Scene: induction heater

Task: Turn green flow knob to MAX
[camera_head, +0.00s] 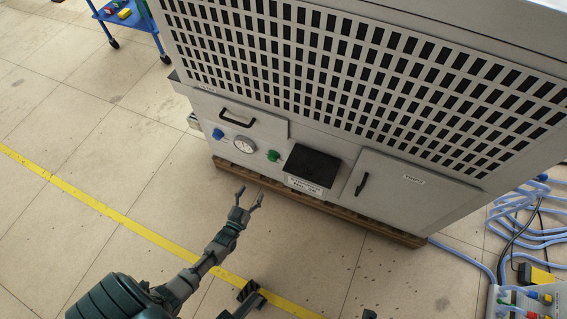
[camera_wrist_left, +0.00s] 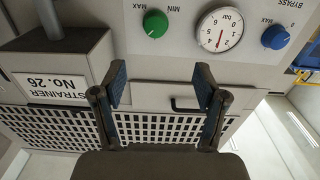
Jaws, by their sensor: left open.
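The green flow knob (camera_head: 273,155) is on the lower front panel of the grey machine (camera_head: 232,130), between the gauge and a black box. In the left wrist view, which shows the panel upside down, the green knob (camera_wrist_left: 155,23) sits at the top, between the labels MAX and MIN. My left gripper (camera_head: 251,194) is open and empty, in front of the panel and apart from the knob. Its two fingers (camera_wrist_left: 160,92) show spread in the left wrist view.
A pressure gauge (camera_head: 244,145) and a blue bypass knob (camera_head: 218,133) are left of the green knob. A black strainer box (camera_head: 311,168) juts out to its right. Handles (camera_head: 237,117) stick out from the panel. Blue hoses (camera_head: 530,225) lie at right. The floor in front is clear.

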